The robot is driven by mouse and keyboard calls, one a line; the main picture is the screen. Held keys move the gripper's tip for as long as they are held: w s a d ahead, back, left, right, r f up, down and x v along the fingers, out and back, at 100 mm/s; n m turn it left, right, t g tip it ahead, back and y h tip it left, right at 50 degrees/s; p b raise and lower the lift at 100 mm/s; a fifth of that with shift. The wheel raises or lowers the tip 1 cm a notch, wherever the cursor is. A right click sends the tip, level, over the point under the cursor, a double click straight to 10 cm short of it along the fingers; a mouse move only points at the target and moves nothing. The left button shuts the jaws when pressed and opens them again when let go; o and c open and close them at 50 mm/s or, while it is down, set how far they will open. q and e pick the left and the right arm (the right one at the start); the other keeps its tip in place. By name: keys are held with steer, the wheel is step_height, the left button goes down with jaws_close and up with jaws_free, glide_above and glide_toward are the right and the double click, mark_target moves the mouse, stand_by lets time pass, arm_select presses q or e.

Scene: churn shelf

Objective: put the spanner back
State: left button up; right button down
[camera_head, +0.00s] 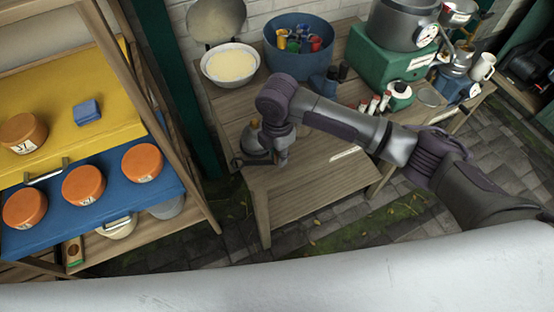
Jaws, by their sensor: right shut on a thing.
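My right arm reaches in from the right across the wooden table. My right gripper (262,152) points down at the table's left end, low over or at the top near its front left corner. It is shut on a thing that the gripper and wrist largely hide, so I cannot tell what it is. A small grey shape with a tan top (254,126) shows just beside the gripper. I cannot make out a spanner for certain anywhere. My left gripper is not in view.
The wooden table (310,185) also bears a white bowl (231,82), a blue tub (272,62) of coloured items and a green machine (372,62). At left, a shelf rack has a yellow board (75,55) and a blue board (120,195) with orange round blocks.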

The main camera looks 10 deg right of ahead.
steer(key=shift+w+a+f, duration=0.1)
steer(key=shift+w+f, duration=0.05)
steer(key=shift+f, duration=0.05)
step_height(320, 180, down, 3)
steer(key=shift+f+p, duration=0.15)
steer(key=shift+p, duration=0.4)
steer(key=shift+f, duration=0.45)
steer(key=c, duration=1)
jaws_free()
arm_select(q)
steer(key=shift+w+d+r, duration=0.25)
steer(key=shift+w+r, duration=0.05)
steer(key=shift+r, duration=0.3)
arm_select(e)
steer(key=shift+r, duration=0.15)
